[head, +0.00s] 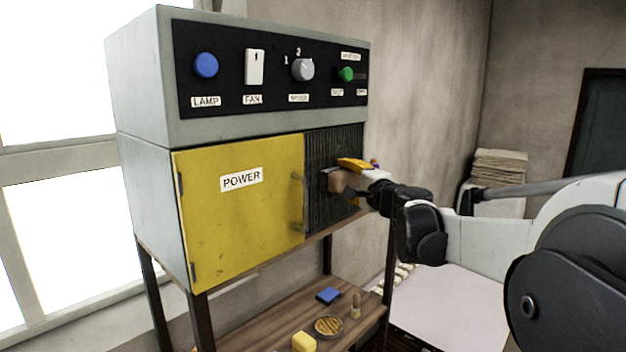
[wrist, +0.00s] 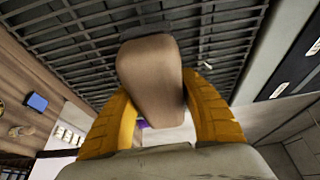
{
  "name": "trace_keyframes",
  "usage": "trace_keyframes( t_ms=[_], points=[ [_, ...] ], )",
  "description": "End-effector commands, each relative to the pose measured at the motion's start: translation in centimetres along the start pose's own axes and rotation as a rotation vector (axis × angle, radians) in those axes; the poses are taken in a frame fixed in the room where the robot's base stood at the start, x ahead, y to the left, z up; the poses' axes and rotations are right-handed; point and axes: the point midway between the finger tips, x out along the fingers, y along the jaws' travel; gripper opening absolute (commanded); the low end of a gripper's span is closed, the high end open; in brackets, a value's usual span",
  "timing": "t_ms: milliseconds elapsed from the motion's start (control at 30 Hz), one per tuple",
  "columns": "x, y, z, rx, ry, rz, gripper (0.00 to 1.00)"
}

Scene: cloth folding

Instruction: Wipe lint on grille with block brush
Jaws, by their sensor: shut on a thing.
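The dark grille (head: 334,143) is a ribbed panel at the cabinet's right front. It fills the upper part of the wrist view (wrist: 222,30). My gripper (head: 350,178), with yellow-orange fingers, is shut on the block brush (head: 336,182), a brown block with a dark bristle face. In the wrist view the brush (wrist: 150,75) sits between both fingers, its dark end toward the grille and apparently against it; exact contact cannot be told. A small pale speck, perhaps lint (wrist: 207,65), shows on the grille right of the brush. Any lint behind the brush is hidden.
Left of the grille is the closed yellow POWER door (head: 240,205) with a protruding handle (head: 299,203). A control panel (head: 270,68) is above. On the wooden shelf (head: 270,318) below are a blue block (head: 328,295), a yellow block (head: 304,342), a round dish (head: 328,326) and a wooden peg-like item (head: 356,306).

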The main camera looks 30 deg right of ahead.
Motion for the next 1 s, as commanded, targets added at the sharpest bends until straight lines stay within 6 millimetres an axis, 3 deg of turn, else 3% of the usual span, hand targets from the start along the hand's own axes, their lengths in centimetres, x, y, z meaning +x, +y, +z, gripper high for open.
trace_keyframes(
  t_ms=[1000],
  points=[
    [2.6, 0.0, -6.0, 0.000, 0.001, 0.000, 0.18]
  ],
)
